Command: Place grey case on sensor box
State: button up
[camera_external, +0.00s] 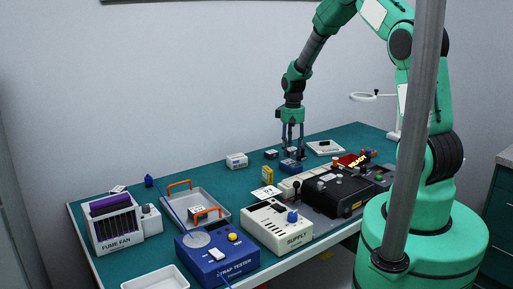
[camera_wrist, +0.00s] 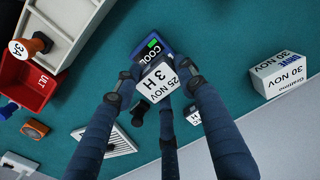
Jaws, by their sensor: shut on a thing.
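My gripper (camera_wrist: 160,85) is shut on a small case (camera_wrist: 159,81) with a white top label reading "25 NOV 3 H"; I take it to be the grey case, its sides mostly hidden by the fingers. Directly below or just beyond it is a blue box (camera_wrist: 150,48) with a green-lit display reading "COOL". In the external view my gripper (camera_external: 293,148) points straight down over the blue box (camera_external: 290,166) at the back of the bench. Whether the case touches the blue box I cannot tell. No readable label names the sensor box.
A white box marked "30 NOV" (camera_wrist: 285,74) stands right in the wrist view. A red bin (camera_wrist: 25,82) and a grey tray (camera_wrist: 68,25) lie left. In the external view, a white supply unit (camera_external: 278,228) and a blue tester (camera_external: 217,255) stand nearer the front.

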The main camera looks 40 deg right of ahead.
aim_at(291, 149)
jog(key=shift+f, duration=1.7)
jog(key=o, duration=1.2)
jog(key=shift+f, duration=0.1)
notch_tip(291, 149, up, 12)
jog(key=shift+r+p, duration=0.1)
jog(key=shift+p, duration=0.25)
